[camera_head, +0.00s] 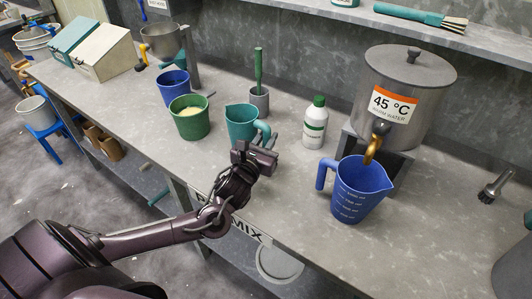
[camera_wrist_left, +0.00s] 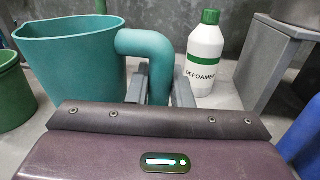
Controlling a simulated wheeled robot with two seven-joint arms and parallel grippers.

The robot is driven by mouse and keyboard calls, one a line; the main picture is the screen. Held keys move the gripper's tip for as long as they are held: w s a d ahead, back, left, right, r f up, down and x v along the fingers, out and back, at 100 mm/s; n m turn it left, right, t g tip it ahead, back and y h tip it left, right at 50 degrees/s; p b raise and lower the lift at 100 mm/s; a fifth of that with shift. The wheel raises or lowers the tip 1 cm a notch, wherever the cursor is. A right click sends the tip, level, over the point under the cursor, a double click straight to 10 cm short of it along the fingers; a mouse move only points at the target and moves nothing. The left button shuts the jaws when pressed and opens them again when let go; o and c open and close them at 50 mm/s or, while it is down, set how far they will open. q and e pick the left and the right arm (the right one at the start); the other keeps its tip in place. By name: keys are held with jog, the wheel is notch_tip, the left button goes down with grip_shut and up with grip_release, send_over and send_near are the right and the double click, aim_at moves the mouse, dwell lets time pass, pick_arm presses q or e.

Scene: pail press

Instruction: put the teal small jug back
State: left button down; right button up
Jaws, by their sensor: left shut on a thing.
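The teal small jug (camera_head: 240,124) stands upright at the middle of the grey bench in the head view, its handle toward the right. It also shows large at the left of the left wrist view (camera_wrist_left: 72,65). My left gripper (camera_head: 264,147) is at the handle, with its fingers on either side of the handle and shut on it. In the left wrist view the handle (camera_wrist_left: 150,45) runs down between the fingers; its lower end is hidden by the gripper body. Whether the jug's base touches the bench is not clear. My right gripper is not in view.
A green pail (camera_head: 190,118) and a blue pail (camera_head: 174,83) stand left of the jug. A white defoamer bottle (camera_head: 314,125) stands to its right. A blue measuring jug (camera_head: 356,188) sits below the warm-water tank's tap (camera_head: 373,150). A grey holder (camera_head: 259,100) stands behind.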

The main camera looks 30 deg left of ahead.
pick_arm(q)
jog(key=shift+f, duration=2.95)
jog(key=c, duration=1.3)
grip_release()
jog(key=shift+f, duration=0.1)
jog(key=s, duration=0.4)
jog(key=s+d, duration=0.1)
jog(key=s, duration=0.3)
jog(key=s+b, duration=0.1)
jog(key=s, duration=0.3)
jog(key=shift+d, duration=0.2)
